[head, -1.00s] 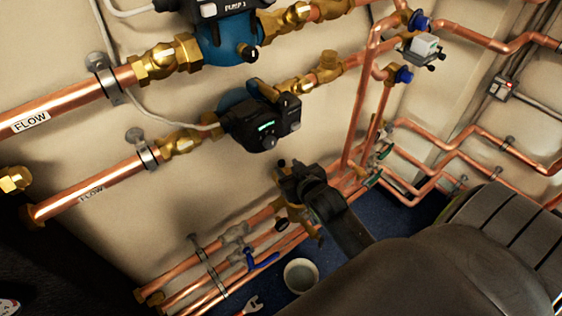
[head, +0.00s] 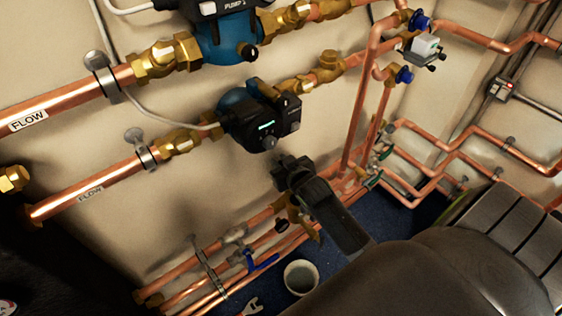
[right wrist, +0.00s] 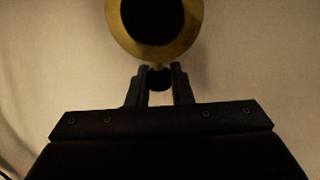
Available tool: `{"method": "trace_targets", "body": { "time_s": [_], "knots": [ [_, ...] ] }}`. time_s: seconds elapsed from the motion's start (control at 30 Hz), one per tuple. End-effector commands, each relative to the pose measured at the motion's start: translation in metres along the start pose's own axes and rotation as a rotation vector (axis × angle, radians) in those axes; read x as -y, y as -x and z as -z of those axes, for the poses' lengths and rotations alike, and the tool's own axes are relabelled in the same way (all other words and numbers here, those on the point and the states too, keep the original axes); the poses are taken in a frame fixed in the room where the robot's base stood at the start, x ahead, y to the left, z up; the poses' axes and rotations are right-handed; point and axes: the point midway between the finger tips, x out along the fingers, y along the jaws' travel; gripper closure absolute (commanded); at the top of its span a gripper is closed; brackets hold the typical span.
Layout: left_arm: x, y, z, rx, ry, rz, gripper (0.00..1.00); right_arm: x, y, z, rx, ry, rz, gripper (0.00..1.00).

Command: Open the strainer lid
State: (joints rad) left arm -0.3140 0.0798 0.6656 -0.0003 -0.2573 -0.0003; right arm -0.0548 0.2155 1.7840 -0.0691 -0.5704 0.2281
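In the right wrist view a round brass ring with a dark centre (right wrist: 153,22) fills the top middle; it looks like part of the strainer. A small dark knob (right wrist: 158,79) sits just below it, between the fingers of my right gripper (right wrist: 158,84). The fingers are close together, one on each side of the knob; whether they press on it cannot be told. In the head view my right gripper (head: 283,168) is below the lower pump and hides most of the strainer. A bit of brass body (head: 293,213) shows behind it. My left gripper is not in view.
The lower pump (head: 259,120) is just above the gripper. Copper pipes (head: 190,265) run along the wall below, with a blue-handled valve (head: 262,263). A white cup (head: 301,277) and a wrench (head: 250,306) lie on the blue floor.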

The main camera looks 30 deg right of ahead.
Motion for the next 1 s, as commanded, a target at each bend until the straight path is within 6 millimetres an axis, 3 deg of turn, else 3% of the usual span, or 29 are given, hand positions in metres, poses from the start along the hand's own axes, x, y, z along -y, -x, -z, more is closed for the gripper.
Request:
{"method": "trace_targets", "body": {
  "time_s": [0.5,0.6,1.0],
  "knots": [
    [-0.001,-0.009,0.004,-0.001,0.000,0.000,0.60,-0.002,0.009,-0.004,-0.091,-0.019,-0.002,1.00],
    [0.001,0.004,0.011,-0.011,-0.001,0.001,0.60,-0.004,0.020,0.002,-0.118,-0.025,0.000,1.00],
    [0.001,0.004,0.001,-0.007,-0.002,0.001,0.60,-0.005,0.024,-0.004,-0.114,-0.022,-0.001,1.00]
  ]
}}
